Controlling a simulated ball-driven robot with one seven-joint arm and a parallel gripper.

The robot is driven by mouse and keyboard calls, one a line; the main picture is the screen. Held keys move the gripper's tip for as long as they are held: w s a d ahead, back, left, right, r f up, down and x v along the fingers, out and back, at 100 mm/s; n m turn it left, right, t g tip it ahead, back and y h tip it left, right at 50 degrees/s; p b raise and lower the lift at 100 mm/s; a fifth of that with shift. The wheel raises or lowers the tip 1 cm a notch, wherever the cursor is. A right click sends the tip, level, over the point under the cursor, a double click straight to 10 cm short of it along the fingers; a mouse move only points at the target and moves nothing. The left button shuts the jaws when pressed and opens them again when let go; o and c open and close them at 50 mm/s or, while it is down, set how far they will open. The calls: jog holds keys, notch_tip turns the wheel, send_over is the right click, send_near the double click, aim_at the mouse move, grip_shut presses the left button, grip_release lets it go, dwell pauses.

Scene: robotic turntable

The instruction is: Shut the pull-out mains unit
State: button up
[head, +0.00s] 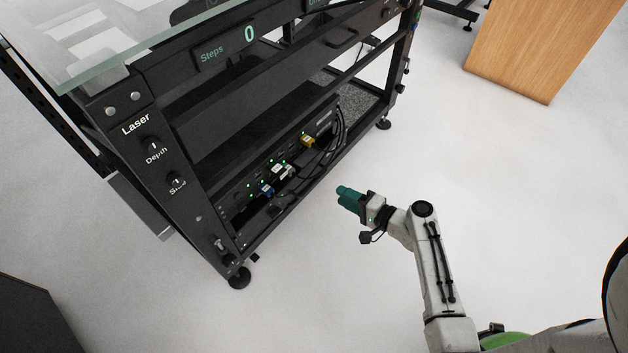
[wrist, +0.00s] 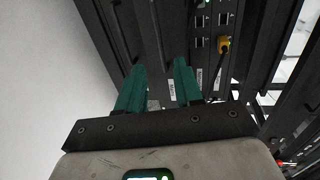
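The black turntable frame (head: 215,215) stands left of my gripper in the head view. Low inside it is a rack unit (head: 236,197) with green lights and coloured plugs; its sockets also show in the wrist view (wrist: 200,43). A flat grey box (head: 142,206) juts out at the frame's left end. I cannot tell for certain which of these is the mains unit. My gripper (head: 343,193) has teal fingers and is outside the frame, to the right of the rack unit and apart from it. In the wrist view (wrist: 160,68) the fingers are apart with nothing between them.
Black cables (head: 338,130) hang at the right of the rack unit, and a yellow plug (wrist: 224,43) with a cable shows in the wrist view. A glass top (head: 110,35) covers the frame. A wooden cabinet (head: 535,50) stands at upper right. The pale floor between is clear.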

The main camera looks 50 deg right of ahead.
jog(key=b+x, duration=0.2)
jog(key=x, duration=0.7)
jog(key=shift+w+b, duration=0.35)
jog(key=shift+w, duration=0.05)
jog(key=shift+c, duration=0.2)
grip_shut()
jog(key=shift+f, duration=0.1)
dwell(0.7)
